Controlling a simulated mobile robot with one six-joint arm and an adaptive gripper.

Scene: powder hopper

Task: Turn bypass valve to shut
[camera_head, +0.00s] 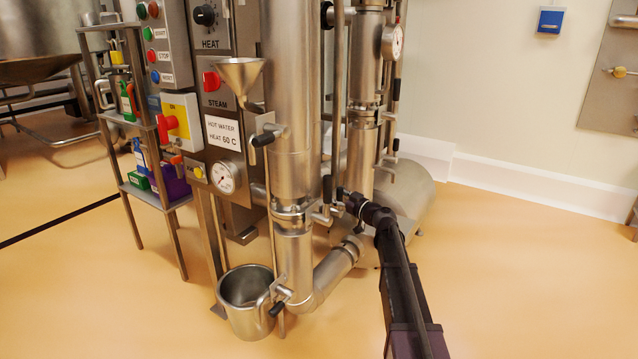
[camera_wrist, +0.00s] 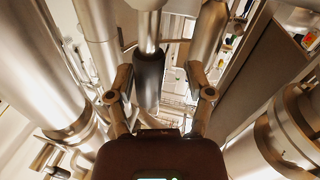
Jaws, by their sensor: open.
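A valve with a black-sleeved lever (camera_head: 327,188) sits between the two upright steel pipes in the head view; it appears to be the bypass valve. Its lever points upward. My gripper (camera_head: 345,196) is right beside it, at the end of my dark arm coming from the lower right. In the wrist view the black lever grip (camera_wrist: 148,75) lies between the two fingers of my gripper (camera_wrist: 160,82), nearer the left finger. The fingers are apart, with gaps visible on both sides of the grip. The valve body is partly hidden.
Thick steel pipes (camera_head: 292,100) stand close around my gripper. A lower elbow pipe (camera_head: 335,268) runs beneath it. Other black-handled valves (camera_head: 263,139) and a steel pot (camera_head: 245,315) are at the left. The floor at the right (camera_head: 530,270) is clear.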

